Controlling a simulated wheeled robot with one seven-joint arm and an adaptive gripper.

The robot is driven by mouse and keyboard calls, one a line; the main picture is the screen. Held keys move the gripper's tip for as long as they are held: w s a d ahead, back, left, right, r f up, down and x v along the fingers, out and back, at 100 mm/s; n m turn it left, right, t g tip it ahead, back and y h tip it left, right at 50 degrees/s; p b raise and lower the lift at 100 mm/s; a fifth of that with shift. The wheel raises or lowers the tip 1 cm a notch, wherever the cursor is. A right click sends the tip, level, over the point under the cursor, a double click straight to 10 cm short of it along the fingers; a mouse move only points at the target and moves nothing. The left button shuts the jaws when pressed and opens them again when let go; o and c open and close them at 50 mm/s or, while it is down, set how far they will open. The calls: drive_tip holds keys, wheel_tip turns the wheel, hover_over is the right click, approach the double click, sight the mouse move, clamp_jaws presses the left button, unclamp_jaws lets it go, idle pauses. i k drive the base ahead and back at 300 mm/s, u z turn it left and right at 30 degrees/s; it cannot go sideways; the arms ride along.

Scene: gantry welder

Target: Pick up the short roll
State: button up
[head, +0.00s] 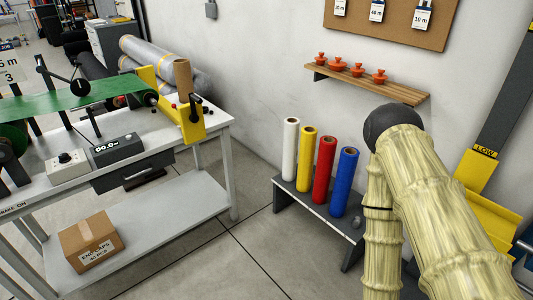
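Several upright rolls stand in a row on a low dark bench (330,217) by the wall. They are a white roll (290,150), a yellow roll (306,160), a red roll (323,170) and a blue roll (342,184). They look about equally tall, and I cannot tell which one is the short roll. A brown cardboard tube (183,78) stands at the yellow end bracket of the machine on the left table. My arm, in a pale ribbed cover, bends at the right of the bench. My gripper is out of view.
A white worktable (215,128) at left carries a green belt (75,100) and control boxes. A carton (90,240) sits on its lower shelf. Large grey rolls (170,65) lie behind. A wall shelf (365,83) holds orange pieces. Floor between table and bench is clear.

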sight(291, 124)
drive_tip(key=u, duration=0.75)
drive_tip(key=i, duration=2.65)
drive_tip(key=z, duration=1.8)
